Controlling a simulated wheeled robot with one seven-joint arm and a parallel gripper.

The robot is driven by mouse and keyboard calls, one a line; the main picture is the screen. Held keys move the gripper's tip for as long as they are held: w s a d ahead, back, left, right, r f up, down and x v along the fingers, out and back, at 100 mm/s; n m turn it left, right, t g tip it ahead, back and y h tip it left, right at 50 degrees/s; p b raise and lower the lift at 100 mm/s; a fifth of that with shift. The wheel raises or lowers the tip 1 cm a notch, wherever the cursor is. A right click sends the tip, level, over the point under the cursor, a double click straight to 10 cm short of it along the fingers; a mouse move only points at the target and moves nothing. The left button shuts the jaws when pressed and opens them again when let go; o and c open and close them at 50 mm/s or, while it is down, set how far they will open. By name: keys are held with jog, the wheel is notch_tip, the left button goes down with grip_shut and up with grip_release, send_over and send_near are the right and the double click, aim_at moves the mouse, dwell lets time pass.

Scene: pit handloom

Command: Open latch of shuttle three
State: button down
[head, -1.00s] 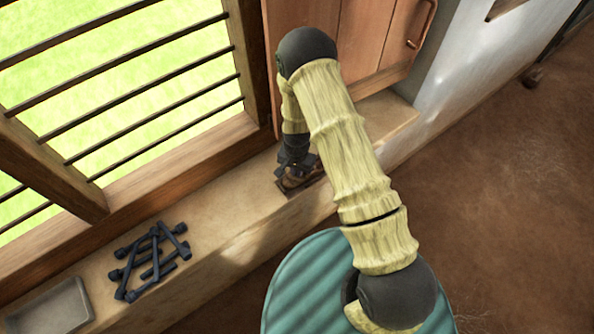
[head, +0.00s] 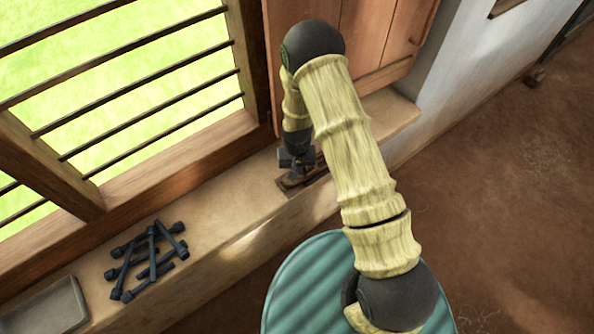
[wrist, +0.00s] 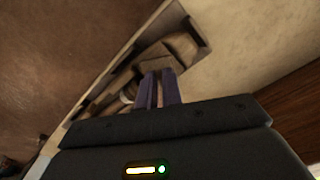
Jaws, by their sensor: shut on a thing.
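A brown wooden shuttle (wrist: 184,44) lies in a shallow dark-edged holder (wrist: 202,24) on the sill in the wrist view. In the head view the holder (head: 286,192) shows as a small dark patch under my gripper (head: 296,181). In the wrist view my gripper's two purplish fingers (wrist: 158,86) are close together, with their tips at a small brown block, the latch (wrist: 157,61), on the shuttle. They are shut on it. The exact contact is dark and partly hidden by the fingers. I cannot tell how far the latch is open.
Several dark rods with knobbed ends (head: 148,262) lie on the sill (head: 225,205) to the left, beside a grey tray (head: 52,306). A barred window and a wooden shutter (head: 372,35) stand behind. A round teal ridged surface (head: 312,285) is below my arm.

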jog(key=n+b, duration=0.1)
jog(key=n, duration=0.5)
jog(key=shift+b, duration=0.3)
jog(key=c, duration=1.8)
grip_release()
jog(key=shift+r, duration=0.2)
notch_tip(320, 180, up, 17)
jog(key=shift+r+b, duration=0.1)
jog(key=shift+b, duration=0.65)
